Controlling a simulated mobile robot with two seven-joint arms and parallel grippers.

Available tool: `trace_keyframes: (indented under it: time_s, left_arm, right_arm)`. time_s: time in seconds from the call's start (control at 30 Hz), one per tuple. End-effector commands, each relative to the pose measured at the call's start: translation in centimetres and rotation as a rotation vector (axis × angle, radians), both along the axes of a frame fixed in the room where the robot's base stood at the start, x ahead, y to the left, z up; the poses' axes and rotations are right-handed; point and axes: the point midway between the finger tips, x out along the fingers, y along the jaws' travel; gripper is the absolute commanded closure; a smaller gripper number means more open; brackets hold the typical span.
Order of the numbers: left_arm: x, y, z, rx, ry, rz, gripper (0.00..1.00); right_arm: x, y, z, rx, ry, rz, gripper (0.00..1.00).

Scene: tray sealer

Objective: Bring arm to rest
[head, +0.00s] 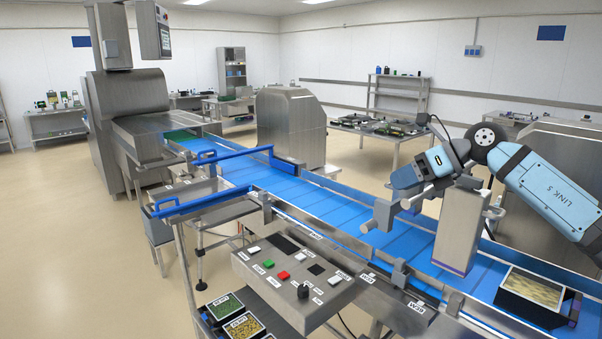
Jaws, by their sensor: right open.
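My right arm comes in from the right over the far side of the blue conveyor belt (290,190). Its right gripper (405,180) is at the end of a blue-grey wrist, raised above the belt and just left of a grey metal post (460,225). The gripper is open. I see nothing held in it, though its fingertips are small and hard to make out against the metal parts below. My left gripper is not in view.
A black tray (532,292) with yellowish contents sits on the belt at the lower right. A control box (290,275) with buttons stands in front of the belt. Filled trays (243,328) are at the bottom. Blue guard bars (232,155) cross the belt. Floor at left is clear.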

Motion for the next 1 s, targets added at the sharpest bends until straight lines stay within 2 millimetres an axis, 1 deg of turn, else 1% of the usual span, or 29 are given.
trace_keyframes:
  time_s: [0.03, 0.1, 0.13, 0.2, 0.23, 0.33, 0.4, 0.47, 0.5, 0.57, 0.67, 0.7, 0.77, 0.8, 0.87, 0.9, 0.97, 1.0]
  left_arm:
    - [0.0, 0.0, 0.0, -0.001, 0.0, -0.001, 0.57]
    - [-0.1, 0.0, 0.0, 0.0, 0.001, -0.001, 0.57]
    - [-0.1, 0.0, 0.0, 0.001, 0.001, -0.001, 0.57]
    - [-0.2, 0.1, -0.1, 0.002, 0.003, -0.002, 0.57]
    - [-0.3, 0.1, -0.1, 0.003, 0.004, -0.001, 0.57]
    - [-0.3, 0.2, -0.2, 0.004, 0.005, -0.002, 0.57]
    - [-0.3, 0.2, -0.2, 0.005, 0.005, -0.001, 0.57]
    - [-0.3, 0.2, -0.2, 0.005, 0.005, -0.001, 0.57]
    - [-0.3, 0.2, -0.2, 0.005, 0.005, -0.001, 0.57]
    - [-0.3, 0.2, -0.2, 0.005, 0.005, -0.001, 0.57]
    - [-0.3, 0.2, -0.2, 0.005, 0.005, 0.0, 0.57]
    - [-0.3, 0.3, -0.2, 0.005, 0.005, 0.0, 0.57]
    - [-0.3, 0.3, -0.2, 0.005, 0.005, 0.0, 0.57]
    - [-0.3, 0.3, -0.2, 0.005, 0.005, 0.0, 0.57]
    - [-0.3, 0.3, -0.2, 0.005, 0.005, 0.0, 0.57]
    - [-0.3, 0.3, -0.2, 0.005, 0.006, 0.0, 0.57]
    - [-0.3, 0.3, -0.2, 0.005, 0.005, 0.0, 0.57]
    - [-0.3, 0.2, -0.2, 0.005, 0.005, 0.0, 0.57]
  right_arm:
    - [-1.1, 2.9, -1.6, 0.131, 0.019, 0.018, 0.53]
    - [-2.6, 6.1, -2.5, 0.328, 0.051, 0.016, 0.53]
    - [-3.2, 7.2, -2.8, 0.414, 0.068, 0.007, 0.53]
    - [-4.5, 9.0, -3.2, 0.612, 0.118, -0.028, 0.53]
    - [-5.1, 9.6, -3.4, 0.697, 0.143, -0.05, 0.53]
    - [-6.6, 10.3, -4.1, 0.97, 0.244, -0.152, 0.53]
    - [-7.4, 9.9, -4.9, 1.15, 0.328, -0.25, 0.53]
    - [-8.0, 9.0, -5.9, 1.295, 0.406, -0.35, 0.53]
    - [-8.4, 8.2, -6.9, 1.385, 0.459, -0.427, 0.53]
    - [-9.0, 6.9, -8.6, 1.512, 0.545, -0.552, 0.53]
    - [-10.5, 4.2, -12.5, 1.694, 0.696, -0.792, 0.53]
    - [-11.3, 3.1, -14.3, 1.754, 0.758, -0.899, 0.53]
    - [-12.8, 1.5, -17.2, 1.831, 0.853, -1.068, 0.53]
    - [-14.1, 0.5, -19.4, 1.871, 0.916, -1.189, 0.53]
    - [-16.4, -0.9, -22.6, 1.914, 1.01, -1.378, 0.53]
    - [-18.2, -1.8, -24.8, 1.93, 1.073, -1.509, 0.53]
    - [-21.2, -2.9, -27.9, 1.936, 1.164, -1.709, 0.53]
    - [-23.3, -3.4, -29.6, 1.927, 1.215, -1.832, 0.53]
